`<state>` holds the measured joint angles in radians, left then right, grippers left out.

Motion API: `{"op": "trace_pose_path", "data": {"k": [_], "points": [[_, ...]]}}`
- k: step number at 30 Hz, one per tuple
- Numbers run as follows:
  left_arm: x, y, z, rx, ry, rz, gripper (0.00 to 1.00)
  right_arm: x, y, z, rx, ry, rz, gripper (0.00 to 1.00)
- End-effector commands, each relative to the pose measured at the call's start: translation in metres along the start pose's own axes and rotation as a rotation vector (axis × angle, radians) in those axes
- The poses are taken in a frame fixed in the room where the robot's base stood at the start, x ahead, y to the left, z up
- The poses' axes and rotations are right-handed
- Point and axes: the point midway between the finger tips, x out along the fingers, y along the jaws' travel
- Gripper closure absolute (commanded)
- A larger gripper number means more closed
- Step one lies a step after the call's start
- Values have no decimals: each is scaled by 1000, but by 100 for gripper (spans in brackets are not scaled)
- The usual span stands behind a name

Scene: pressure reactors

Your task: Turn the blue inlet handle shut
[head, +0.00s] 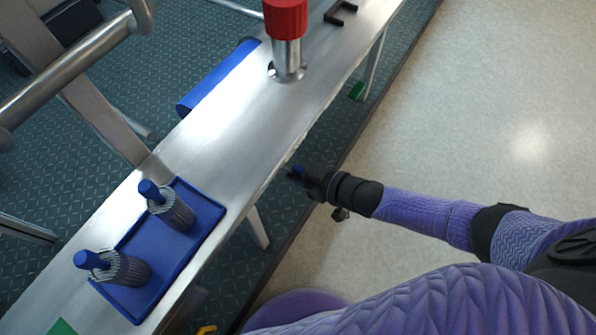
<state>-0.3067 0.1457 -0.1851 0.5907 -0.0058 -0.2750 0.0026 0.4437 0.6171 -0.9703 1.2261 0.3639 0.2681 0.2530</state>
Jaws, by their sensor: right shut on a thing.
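My right gripper (296,177) reaches in from the right, just beyond the front edge of the metal bench. My left gripper is not in view.
The long metal bench (232,135) runs diagonally. On it are a blue tray (134,304) with two grey, blue-topped holders (173,212), and a red-capped metal post (287,25). Metal pipes (70,72) stand at upper left. Pale floor (480,110) is clear at right.

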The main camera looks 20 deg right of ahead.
Motion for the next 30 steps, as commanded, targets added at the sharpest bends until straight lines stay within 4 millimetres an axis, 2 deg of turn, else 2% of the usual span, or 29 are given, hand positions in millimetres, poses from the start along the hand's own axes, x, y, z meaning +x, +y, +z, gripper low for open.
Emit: {"op": "trace_pose_path", "data": {"k": [14,15,19,27,30], "points": [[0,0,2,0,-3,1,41,0,0,0,11,-1,-3,100],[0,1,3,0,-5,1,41,0,0,0,10,-1,-3,72],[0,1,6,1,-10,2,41,0,0,0,10,0,-3,46],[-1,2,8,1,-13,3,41,-1,0,0,9,0,-3,46],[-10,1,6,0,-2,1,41,-15,0,-4,8,0,-3,46]]}}
